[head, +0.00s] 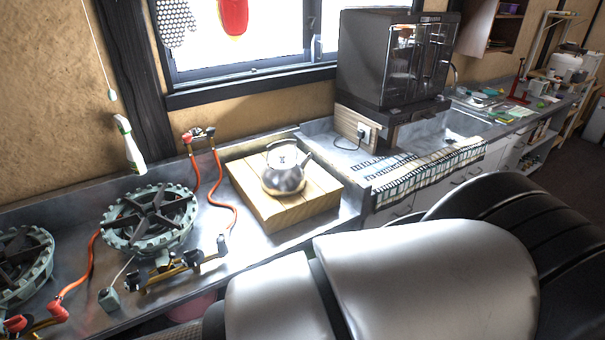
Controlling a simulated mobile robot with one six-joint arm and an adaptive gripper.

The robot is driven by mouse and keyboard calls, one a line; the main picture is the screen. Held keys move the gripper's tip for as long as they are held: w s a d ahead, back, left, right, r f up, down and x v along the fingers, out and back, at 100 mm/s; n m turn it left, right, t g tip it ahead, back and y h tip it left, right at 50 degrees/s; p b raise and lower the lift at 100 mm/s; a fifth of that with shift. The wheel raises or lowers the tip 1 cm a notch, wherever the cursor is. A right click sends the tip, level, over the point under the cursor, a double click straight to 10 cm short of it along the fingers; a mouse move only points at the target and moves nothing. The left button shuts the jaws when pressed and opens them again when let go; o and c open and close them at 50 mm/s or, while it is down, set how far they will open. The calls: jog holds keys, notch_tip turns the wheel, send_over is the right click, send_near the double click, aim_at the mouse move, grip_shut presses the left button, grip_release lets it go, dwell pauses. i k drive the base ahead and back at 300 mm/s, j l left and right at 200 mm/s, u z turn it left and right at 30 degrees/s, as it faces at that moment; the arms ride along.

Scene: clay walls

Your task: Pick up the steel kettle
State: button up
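The steel kettle (284,176) stands upright on a square wooden block (267,213) on the metal counter, in the middle left of the head view. It is shiny, with a dark handle arching over its top. My arm covers the lower right of the view, in front of the counter. My gripper is not visible, so its place relative to the kettle cannot be told.
Gas burners (149,218) with orange hoses stand left of the block. A window is behind.

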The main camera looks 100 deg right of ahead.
aim_at(279, 183)
jog(key=z, duration=3.45)
jog(key=i+l+u, duration=0.45)
jog(key=i, duration=0.25)
jog(key=i+l+u, duration=0.5)
jog(key=i+l, duration=0.1)
jog(key=l, duration=0.1)
